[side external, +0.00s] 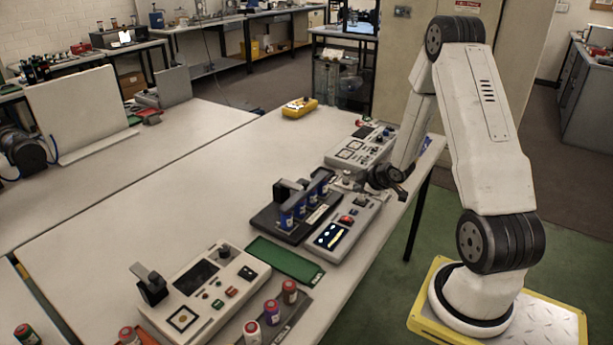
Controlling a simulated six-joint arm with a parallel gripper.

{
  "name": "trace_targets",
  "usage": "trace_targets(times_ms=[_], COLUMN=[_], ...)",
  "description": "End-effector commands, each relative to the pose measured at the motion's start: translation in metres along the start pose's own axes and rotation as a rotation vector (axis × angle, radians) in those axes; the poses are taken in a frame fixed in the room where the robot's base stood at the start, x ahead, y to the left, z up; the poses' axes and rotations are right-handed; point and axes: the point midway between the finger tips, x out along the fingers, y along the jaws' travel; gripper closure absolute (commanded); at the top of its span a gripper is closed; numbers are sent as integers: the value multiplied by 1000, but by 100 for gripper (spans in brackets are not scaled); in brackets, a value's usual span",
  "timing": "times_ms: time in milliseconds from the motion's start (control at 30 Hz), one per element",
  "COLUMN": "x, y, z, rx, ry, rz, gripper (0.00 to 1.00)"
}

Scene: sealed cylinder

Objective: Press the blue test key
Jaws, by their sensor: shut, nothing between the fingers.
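My gripper (364,190) is a small dark shape at the end of my white arm, low over the right side of the bench. It is shut, and I see nothing held in it. Below it is a grey control box (346,232) with a lit screen (332,236) and a red button (347,220). The gripper is above the far end of this box; contact cannot be told. I cannot pick out a blue test key for certain; the box's far end is partly hidden by my gripper.
A black rack (268,222) with several blue cylinders (286,220) stands left of the control box. Another panel (352,150) is behind my gripper. A green mat (284,262) and a larger console (190,300) are nearer the camera. The bench's left middle is clear.

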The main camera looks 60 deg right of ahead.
Motion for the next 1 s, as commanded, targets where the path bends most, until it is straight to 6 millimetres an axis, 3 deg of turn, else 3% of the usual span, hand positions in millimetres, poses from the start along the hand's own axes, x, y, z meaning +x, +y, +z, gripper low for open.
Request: trace_targets(times_ms=[500, 1000], x=[34, 39], y=[-25, -29], z=[25, 28], rx=[2, 0], ry=[-1, 0], rz=[-1, 0], gripper=[100, 100])
